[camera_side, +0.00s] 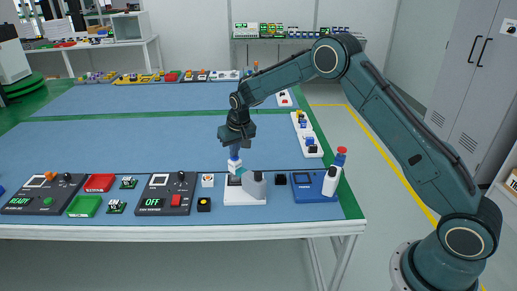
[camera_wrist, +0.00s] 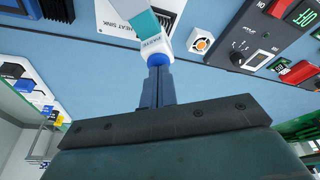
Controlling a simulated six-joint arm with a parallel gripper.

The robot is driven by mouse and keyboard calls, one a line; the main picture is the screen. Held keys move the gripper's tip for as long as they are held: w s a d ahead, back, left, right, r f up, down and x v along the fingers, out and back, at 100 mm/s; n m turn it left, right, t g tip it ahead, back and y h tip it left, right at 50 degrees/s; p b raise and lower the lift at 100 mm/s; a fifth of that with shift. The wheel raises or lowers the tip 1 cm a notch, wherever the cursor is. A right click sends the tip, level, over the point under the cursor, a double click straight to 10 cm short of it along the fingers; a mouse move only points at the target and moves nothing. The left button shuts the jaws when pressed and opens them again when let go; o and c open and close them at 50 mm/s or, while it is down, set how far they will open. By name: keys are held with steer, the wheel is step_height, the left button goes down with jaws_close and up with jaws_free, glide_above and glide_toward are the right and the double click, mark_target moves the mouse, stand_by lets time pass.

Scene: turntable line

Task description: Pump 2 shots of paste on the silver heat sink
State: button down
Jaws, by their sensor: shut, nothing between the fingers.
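The paste dispenser has a white head (camera_side: 235,166) marked PASTE, with a blue pump top and a teal part below; the head also shows in the wrist view (camera_wrist: 155,47). It stands over a white plate (camera_side: 240,200), which is labelled HEAT SINK in the wrist view (camera_wrist: 118,30). A grey block (camera_side: 255,187) stands on this plate. Part of a dark-striped patch on the plate shows in the wrist view; the silver heat sink itself is not clear. My gripper (camera_side: 234,151) is shut and empty, pointing down at the blue top (camera_wrist: 152,59). I cannot tell whether it presses it.
Left of the plate are a black button box (camera_side: 204,204), a small white box with an orange spot (camera_side: 208,180) and a black OFF control panel (camera_side: 165,195). Right are a small dark box (camera_side: 280,179), a blue device (camera_side: 305,186) and a white red-topped bottle (camera_side: 332,178).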

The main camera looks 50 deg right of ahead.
steer(key=shift+r, duration=2.2)
steer(key=shift+r, duration=0.1)
